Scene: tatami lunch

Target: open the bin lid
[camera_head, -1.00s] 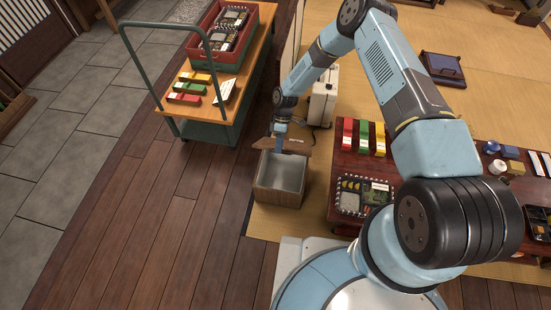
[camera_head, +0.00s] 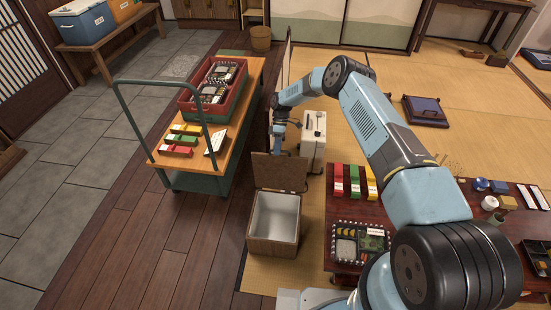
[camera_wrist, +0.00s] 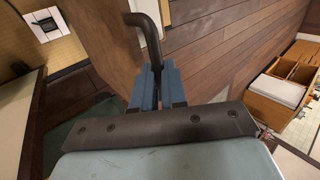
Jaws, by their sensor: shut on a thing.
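The bin (camera_head: 272,222) is a brown wooden box with a pale inside, on the floor at the middle of the head view. Its lid (camera_head: 279,174) stands raised, close to upright, at the bin's far edge, so the empty-looking inside shows. My gripper (camera_head: 278,150) is at the lid's top edge. In the wrist view my gripper (camera_wrist: 158,85) has its blue fingers shut on a dark bent handle (camera_wrist: 147,35), beside a brown panel that looks like the lid.
A wooden-topped cart (camera_head: 237,128) with a red crate (camera_head: 213,92) stands left of the bin. A white case (camera_head: 313,142) stands just behind the lid on the right. A low table (camera_head: 345,268) with a bento box and colored boxes is to the right. Wooden floor at left is clear.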

